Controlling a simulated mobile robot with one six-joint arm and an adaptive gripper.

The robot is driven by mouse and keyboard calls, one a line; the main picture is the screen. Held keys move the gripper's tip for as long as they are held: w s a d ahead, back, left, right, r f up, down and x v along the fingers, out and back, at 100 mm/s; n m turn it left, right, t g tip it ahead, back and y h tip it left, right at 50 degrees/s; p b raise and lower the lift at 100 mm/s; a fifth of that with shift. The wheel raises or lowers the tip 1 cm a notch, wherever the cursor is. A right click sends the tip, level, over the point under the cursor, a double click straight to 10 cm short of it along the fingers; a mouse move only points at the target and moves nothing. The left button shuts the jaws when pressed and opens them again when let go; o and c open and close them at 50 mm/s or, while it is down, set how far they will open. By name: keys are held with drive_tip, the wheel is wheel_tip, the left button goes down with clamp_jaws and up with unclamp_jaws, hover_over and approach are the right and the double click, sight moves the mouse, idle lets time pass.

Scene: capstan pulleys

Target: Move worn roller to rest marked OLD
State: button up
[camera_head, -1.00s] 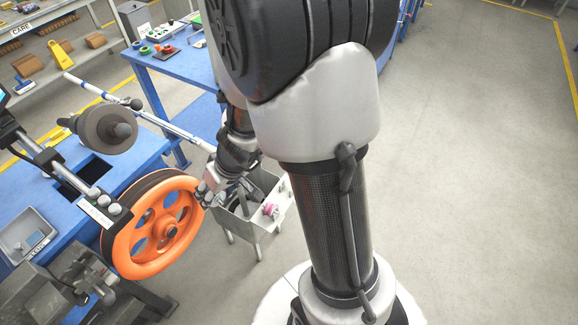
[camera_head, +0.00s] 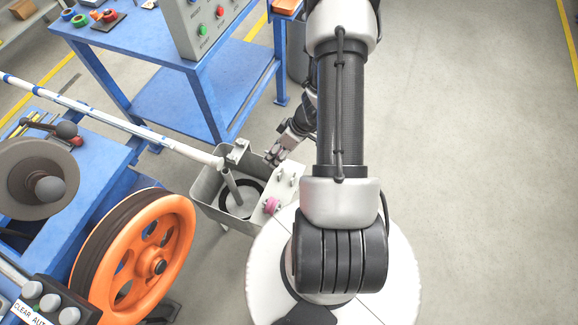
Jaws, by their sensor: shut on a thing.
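My gripper (camera_head: 273,157) is above the back right rim of a grey open box (camera_head: 208,203), reaching in from behind my arm. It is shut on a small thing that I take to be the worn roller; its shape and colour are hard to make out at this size. A pink roller (camera_head: 271,205) sits on the light grey shelf (camera_head: 284,212) at the box's right side, apart from my gripper. Small upright pegs (camera_head: 292,181) stand on that shelf. I cannot read any OLD mark.
A big orange wheel (camera_head: 140,262) stands left of the box. A white and blue rod (camera_head: 110,122) runs to the box's upper left. A blue table (camera_head: 205,85) with a button panel (camera_head: 213,22) is behind. Open floor lies to the right.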

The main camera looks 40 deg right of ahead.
drive_tip(key=shift+n, duration=0.3)
drive_tip(key=shift+s+d+f+b, duration=0.3)
drive_tip(key=shift+s+f, duration=0.2)
drive_tip(key=shift+f, duration=1.05)
drive_tip(key=shift+s+d+f+b, duration=0.2)
drive_tip(key=shift+s+d+f, duration=0.25)
drive_tip(key=shift+f, duration=1.15)
drive_tip(key=shift+s+d+f+b, duration=0.25)
drive_tip(key=shift+s+f, duration=0.35)
drive_tip(key=shift+f, duration=0.95)
drive_tip(key=shift+f+b, duration=0.65)
drive_tip(key=shift+b, duration=0.4)
drive_tip(key=shift+f, duration=0.7)
drive_tip(key=o, duration=1.2)
